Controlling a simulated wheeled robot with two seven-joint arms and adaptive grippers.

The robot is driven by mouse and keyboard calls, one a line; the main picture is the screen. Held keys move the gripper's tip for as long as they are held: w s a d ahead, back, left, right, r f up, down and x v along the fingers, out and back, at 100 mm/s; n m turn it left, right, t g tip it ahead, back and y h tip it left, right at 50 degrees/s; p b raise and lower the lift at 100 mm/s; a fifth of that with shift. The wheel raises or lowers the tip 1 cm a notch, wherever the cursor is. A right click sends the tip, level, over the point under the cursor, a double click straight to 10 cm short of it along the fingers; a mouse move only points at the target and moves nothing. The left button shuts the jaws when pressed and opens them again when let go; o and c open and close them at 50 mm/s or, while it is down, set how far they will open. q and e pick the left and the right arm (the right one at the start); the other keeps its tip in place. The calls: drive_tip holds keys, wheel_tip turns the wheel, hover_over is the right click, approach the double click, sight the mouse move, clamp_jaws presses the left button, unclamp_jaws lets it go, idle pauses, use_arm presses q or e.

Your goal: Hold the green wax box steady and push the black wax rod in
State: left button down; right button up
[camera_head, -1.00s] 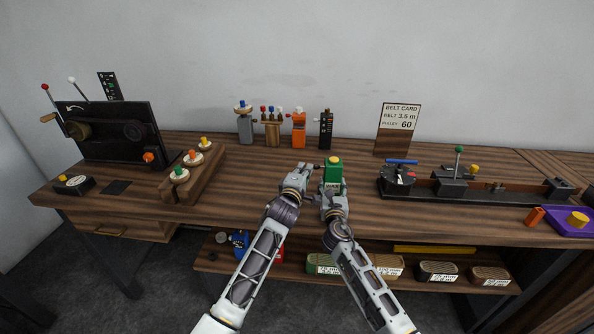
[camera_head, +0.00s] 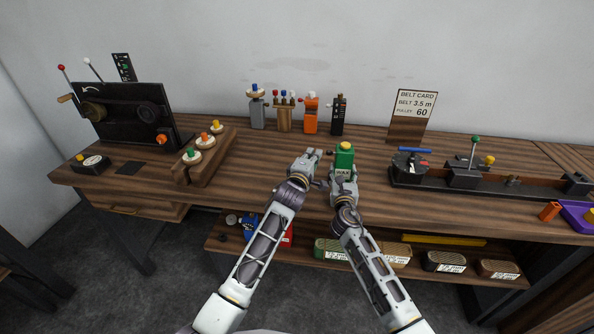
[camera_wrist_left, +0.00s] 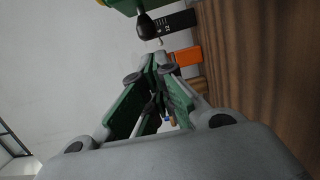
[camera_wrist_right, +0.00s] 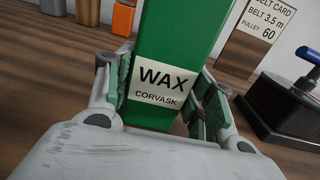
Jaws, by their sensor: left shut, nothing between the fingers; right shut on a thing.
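The green wax box (camera_head: 345,160) stands upright near the middle of the bench, with a yellow top. It fills the middle of the right wrist view (camera_wrist_right: 182,45), its WAX label facing me. My right gripper (camera_head: 343,177) is shut on its lower part, a finger on each side. My left gripper (camera_head: 318,156) is shut and empty, just left of the box, its fingertips together in the left wrist view (camera_wrist_left: 153,65).
Several small devices, among them an orange one (camera_head: 311,115) and a black one (camera_head: 339,115), stand behind. A wooden rack (camera_head: 205,158) is left; a black rail fixture (camera_head: 440,181) is right. The belt card (camera_head: 412,105) stands behind. Bench between rack and left gripper is clear.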

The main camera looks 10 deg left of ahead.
drive_tip(key=shift+f, duration=0.15)
use_arm(q)
drive_tip(key=s+a, duration=0.4)
drive_tip(key=s, duration=0.5)
drive_tip(key=shift+s+a, duration=0.25)
drive_tip(key=shift+s, duration=0.15)
idle(0.4)
use_arm(e)
drive_tip(key=o, duration=1.5)
drive_tip(key=shift+o, duration=0.2)
drive_tip(key=shift+s, duration=0.1)
drive_tip(key=shift+s+d, duration=0.15)
drive_tip(key=shift+s, duration=2.8)
drive_tip(key=shift+s+d, duration=0.15)
drive_tip(key=shift+s, duration=2.8)
